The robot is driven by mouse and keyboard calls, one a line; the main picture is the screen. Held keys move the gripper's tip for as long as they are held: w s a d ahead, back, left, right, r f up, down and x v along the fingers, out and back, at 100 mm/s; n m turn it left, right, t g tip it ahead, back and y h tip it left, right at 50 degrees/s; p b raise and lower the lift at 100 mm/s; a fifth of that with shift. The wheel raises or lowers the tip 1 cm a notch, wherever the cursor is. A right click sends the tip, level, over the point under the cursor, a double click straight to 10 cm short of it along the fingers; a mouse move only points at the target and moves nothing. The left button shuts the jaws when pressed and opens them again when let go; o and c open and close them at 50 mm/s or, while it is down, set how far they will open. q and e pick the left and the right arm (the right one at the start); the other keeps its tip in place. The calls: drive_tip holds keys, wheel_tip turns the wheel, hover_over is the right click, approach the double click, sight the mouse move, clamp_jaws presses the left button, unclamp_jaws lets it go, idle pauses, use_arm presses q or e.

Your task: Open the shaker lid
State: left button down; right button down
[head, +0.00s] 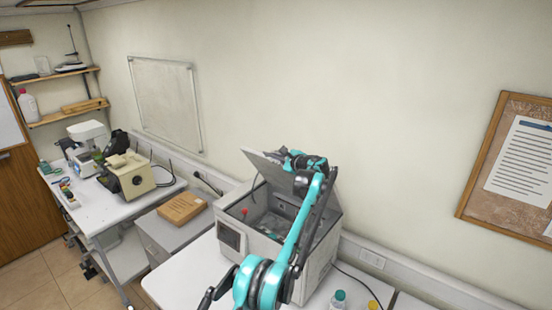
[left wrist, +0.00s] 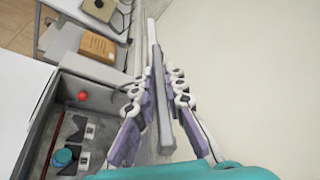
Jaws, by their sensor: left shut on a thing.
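The shaker (head: 229,257) is a pale grey box on the white table. Its lid (head: 262,163) stands raised and tilted at the back, with the inside open to view. My left gripper (head: 286,156) is at the upper edge of the lid, partly hidden by my teal arm. In the left wrist view the lid (left wrist: 161,120) shows edge-on as a grey bar between the fingers of my left gripper (left wrist: 158,78), which is shut on it. A red knob (head: 245,211) shows inside the shaker, also in the left wrist view (left wrist: 83,96). My right gripper is not in view.
A teal-capped bottle (left wrist: 62,158) is inside the shaker. A cardboard box (head: 182,208) lies on a cabinet to the left. Two bottles, teal-capped (head: 339,296) and yellow-capped (head: 373,304), stand to the right. The wall (head: 400,120) is close behind the lid.

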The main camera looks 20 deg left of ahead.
use_arm(q)
drive_tip(key=c, duration=1.6)
unclamp_jaws()
drive_tip(key=v, duration=1.2)
